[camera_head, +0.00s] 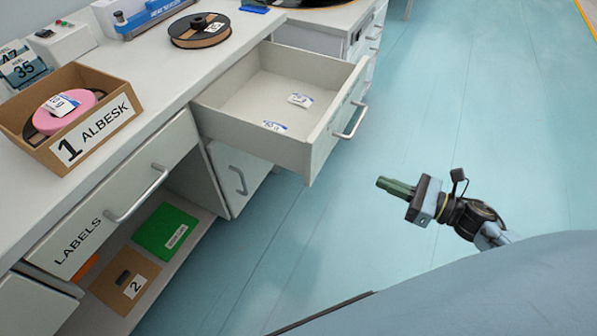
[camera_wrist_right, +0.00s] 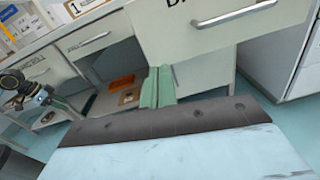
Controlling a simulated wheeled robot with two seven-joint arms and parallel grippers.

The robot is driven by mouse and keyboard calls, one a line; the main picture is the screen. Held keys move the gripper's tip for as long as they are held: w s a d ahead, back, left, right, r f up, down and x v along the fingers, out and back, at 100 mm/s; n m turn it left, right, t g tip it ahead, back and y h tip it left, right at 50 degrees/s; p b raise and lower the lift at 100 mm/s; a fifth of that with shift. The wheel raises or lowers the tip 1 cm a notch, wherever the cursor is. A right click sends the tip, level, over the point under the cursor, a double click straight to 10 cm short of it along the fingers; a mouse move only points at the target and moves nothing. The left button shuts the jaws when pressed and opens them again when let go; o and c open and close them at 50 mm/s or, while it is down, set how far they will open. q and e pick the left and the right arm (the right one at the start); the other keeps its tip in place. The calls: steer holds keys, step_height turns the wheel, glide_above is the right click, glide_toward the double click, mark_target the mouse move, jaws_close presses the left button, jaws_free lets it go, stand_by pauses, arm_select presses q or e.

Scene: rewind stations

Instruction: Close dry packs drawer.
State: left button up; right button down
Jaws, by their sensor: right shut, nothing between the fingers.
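The dry packs drawer (camera_head: 315,135) is pulled well out of the workbench in the head view. Two small white packs (camera_head: 300,100) with blue print lie inside it. Its front has a metal bar handle (camera_head: 351,121). In the right wrist view, a drawer front (camera_wrist_right: 210,32) with a bar handle (camera_wrist_right: 235,14) and cut-off lettering fills the upper right. My right gripper (camera_head: 382,184) is shut and empty, to the right of and apart from the drawer front; its green fingers also show in the wrist view (camera_wrist_right: 158,85). Part of my left arm shows at the wrist view's left edge; its fingers are unclear.
A labels drawer (camera_head: 100,205) is at the left, above a shelf with a green box (camera_head: 165,231) and a brown box (camera_head: 124,280). A cardboard bin (camera_head: 92,135) with a pink roll and a dark spool (camera_head: 199,30) stand on the worktop. The floor at right is clear.

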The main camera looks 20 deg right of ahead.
steer(key=n, duration=0.2)
arm_select(q)
steer(key=r, duration=0.1)
steer(key=d+r+b, duration=0.1)
steer(key=r, duration=0.3)
steer(key=shift+s+d+r+b, duration=0.15)
steer(key=shift+d+b, duration=0.1)
steer(key=shift+b, duration=0.15)
arm_select(e)
glide_toward(318, 157)
steer(key=shift+y, duration=0.3)
steer(key=x, duration=0.6)
steer(key=shift+w+a+f, duration=0.1)
steer(key=shift+w+a, duration=0.15)
steer(key=shift+w, duration=0.05)
steer(key=shift+w, duration=0.1)
